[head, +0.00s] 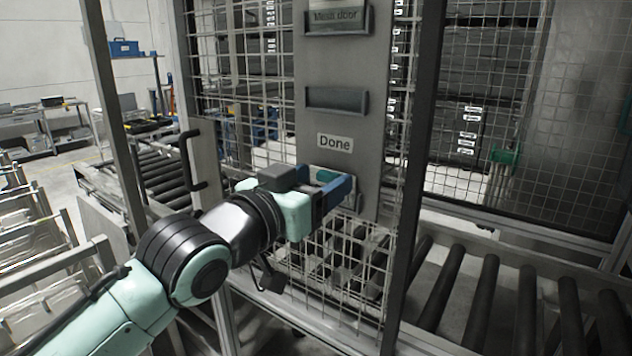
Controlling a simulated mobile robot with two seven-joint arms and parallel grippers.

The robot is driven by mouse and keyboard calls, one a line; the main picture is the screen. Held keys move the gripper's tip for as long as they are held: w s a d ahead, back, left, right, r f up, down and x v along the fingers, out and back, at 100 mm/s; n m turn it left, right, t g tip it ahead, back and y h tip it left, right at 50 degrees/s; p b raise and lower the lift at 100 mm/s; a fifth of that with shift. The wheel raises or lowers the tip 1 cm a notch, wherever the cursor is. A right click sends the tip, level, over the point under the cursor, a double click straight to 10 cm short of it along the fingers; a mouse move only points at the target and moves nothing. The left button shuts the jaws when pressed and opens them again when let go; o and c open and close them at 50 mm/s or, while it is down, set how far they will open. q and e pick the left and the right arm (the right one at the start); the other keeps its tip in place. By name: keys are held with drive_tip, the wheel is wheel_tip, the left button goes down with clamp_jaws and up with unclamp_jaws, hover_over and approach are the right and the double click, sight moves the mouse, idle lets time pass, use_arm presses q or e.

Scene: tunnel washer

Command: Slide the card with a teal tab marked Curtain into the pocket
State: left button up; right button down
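My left gripper (340,188) reaches in from the left, its blue fingers at the lower part of a grey panel (376,150), below a label reading "Done" (335,142). A small pale piece with teal on it (324,173) shows at the fingers; it looks like part of a card, but any writing is hidden. I cannot tell whether the fingers are closed on it. Above the label is a dark pocket (336,99) with no card visible in it. Higher up, another pocket (337,17) bears "Mesh door". My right gripper is out of view.
The panel hangs on a wire mesh guard (240,75) with a dark post (418,150) to its right. A roller conveyor (480,300) runs at lower right, another (160,175) behind at left. A blue toolbox (124,47) stands far back left.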

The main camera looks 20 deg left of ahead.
use_arm(q)
drive_tip(key=shift+s, duration=0.1)
drive_tip(key=b+v, duration=0.2)
drive_tip(key=v, duration=1.1)
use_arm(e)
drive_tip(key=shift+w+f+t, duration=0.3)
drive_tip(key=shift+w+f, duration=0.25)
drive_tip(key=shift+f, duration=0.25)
use_arm(q)
drive_tip(key=shift+s, duration=0.1)
